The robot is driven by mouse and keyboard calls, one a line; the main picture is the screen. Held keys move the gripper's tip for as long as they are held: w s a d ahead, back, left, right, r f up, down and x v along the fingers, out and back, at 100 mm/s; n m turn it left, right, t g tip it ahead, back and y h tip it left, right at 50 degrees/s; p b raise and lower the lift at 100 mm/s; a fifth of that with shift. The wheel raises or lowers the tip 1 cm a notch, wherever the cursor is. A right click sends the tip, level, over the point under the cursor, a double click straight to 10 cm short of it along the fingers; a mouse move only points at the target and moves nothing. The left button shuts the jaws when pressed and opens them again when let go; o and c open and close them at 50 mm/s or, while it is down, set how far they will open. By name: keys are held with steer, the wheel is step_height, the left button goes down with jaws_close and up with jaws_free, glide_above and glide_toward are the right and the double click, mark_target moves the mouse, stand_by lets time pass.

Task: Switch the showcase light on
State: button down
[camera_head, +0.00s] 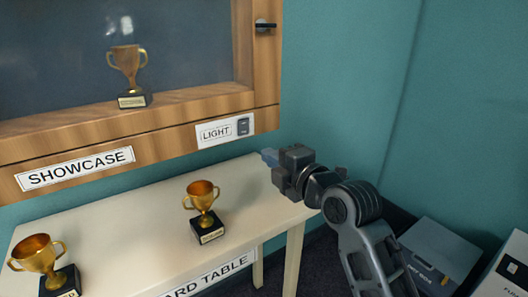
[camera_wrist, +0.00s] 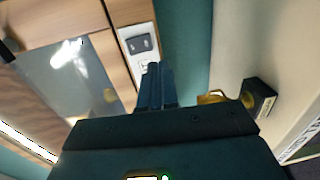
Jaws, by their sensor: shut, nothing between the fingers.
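The showcase (camera_head: 190,108) is a wooden cabinet with a dark glass front on the wall. Its light switch (camera_head: 243,126) is a small grey rocker on a white plate marked LIGHT, at the lower right of the frame. The switch also shows in the wrist view (camera_wrist: 140,44), just beyond my fingertips. My gripper (camera_head: 268,156) is shut and empty, to the right of and below the switch in the head view. In the wrist view the fingers (camera_wrist: 154,72) point toward the switch plate, and a gap cannot be judged.
A gold trophy (camera_head: 127,66) stands inside the showcase. Two more trophies, one in the middle (camera_head: 203,205) and one at the left (camera_head: 38,258), stand on the cream award table (camera_head: 130,225) below. A black handle (camera_head: 265,26) sticks out of the showcase frame. Boxes (camera_head: 440,252) stand at the right.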

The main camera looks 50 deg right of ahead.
steer(key=shift+f+b+v, duration=0.15)
steer(key=shift+f+v, duration=0.1)
steer(key=shift+v, duration=0.95)
steer(key=shift+f+b+v, duration=0.15)
steer(key=shift+f+v, duration=0.05)
steer(key=shift+v, duration=0.95)
steer(key=s+a+f+m+g+y, duration=0.1)
steer(key=s+a+f+m, duration=0.6)
steer(key=s+a+f, duration=0.35)
steer(key=s+a+m+y, duration=0.1)
steer(key=s+a+m, duration=0.3)
steer(key=s, duration=0.5)
steer(key=s+a+m+y+p, duration=0.1)
steer(key=s+a+m+y, duration=0.1)
steer(key=s, duration=0.7)
steer(key=shift+s+a+m+g+y, duration=0.2)
steer(key=shift+a+m+g+y, duration=0.1)
steer(key=shift+a+m, duration=0.75)
steer(key=shift+a, duration=0.1)
